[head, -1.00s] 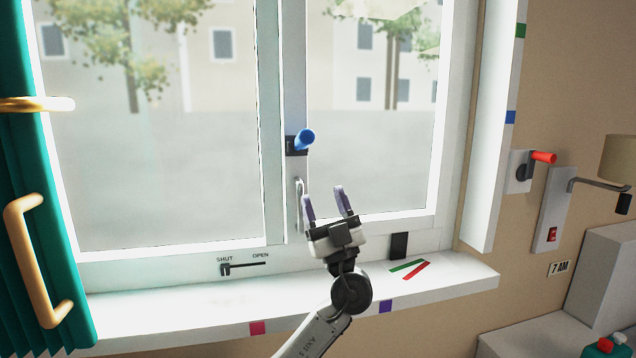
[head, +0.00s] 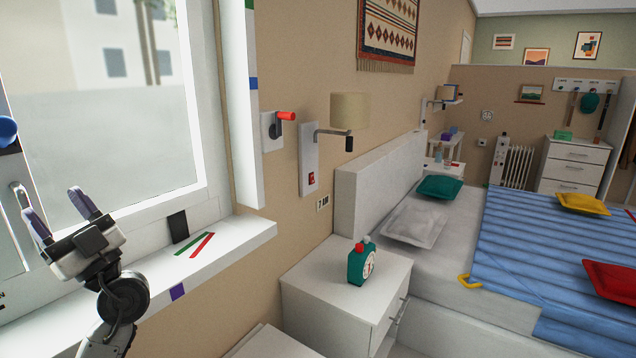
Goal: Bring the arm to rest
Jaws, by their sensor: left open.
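My left gripper (head: 60,218) is at the left of the head view, in front of the window's lower frame and above the sill. Its two purple-tipped fingers point up and stand apart, with nothing between them. My forearm reaches up to it from the bottom edge. The blue window handle (head: 8,131) is at the far left edge, apart from the fingers. My right gripper does not show.
The white window sill (head: 235,237) runs below the gripper. Beyond are a bed (head: 520,250), a wall lamp (head: 349,109) and a red-handled wall lever (head: 285,116).

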